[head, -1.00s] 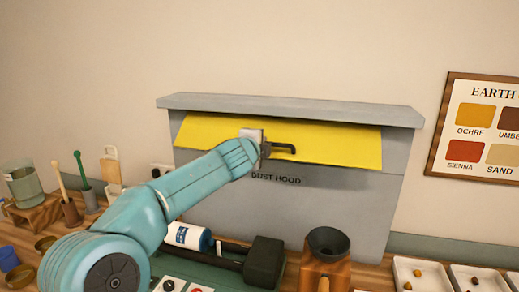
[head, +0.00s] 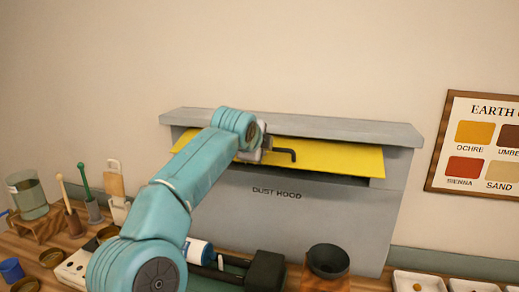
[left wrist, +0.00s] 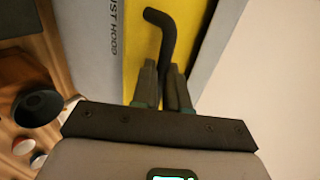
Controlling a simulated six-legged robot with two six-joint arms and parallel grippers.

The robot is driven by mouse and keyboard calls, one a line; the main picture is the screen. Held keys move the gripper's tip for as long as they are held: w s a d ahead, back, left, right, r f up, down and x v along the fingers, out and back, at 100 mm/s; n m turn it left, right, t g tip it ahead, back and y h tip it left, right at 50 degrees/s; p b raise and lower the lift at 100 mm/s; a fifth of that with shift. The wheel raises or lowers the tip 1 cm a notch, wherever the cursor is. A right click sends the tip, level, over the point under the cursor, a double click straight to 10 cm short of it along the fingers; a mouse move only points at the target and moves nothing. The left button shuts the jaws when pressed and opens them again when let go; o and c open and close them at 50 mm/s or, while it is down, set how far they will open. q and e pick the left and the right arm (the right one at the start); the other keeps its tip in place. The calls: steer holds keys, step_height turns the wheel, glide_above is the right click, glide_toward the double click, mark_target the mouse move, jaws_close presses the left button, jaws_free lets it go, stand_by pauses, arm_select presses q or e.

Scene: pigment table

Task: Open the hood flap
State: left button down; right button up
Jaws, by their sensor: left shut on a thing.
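The grey dust hood (head: 300,215) stands against the wall, with a yellow flap (head: 345,161) across its upper front. The flap is tilted, its lower edge swung out and up, with a dark gap beneath. A dark bent handle (head: 286,152) is on the flap. My left gripper (head: 262,155) is at the handle's left part, partly hidden by my wrist. In the left wrist view, the fingers of my left gripper (left wrist: 164,82) are closed around the handle (left wrist: 166,30), in front of the yellow flap (left wrist: 135,50). My right gripper is not in view.
Below the hood are a black bowl (head: 328,261) on a wooden stand and a dark block-headed tool (head: 265,270). White trays (head: 420,281) stand at the right. A glass jar (head: 28,195) and brushes stand at the left. The wall above is clear.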

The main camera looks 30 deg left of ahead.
arm_select(q)
steer(key=shift+w+r+g, duration=0.1)
steer(key=shift+r+g, duration=0.15)
steer(key=shift+g, duration=0.05)
stand_by(0.5)
steer(key=c, duration=1.4)
jaws_free()
steer(key=shift+c, duration=0.2)
steer(key=o, duration=0.3)
steer(key=shift+w+f, duration=0.2)
steer(key=shift+w+a+f, duration=0.1)
steer(key=shift+w+f, duration=0.05)
steer(key=shift+w, duration=0.1)
steer(key=shift+s, duration=0.2)
steer(key=b+v, duration=0.2)
steer(key=v, duration=1.4)
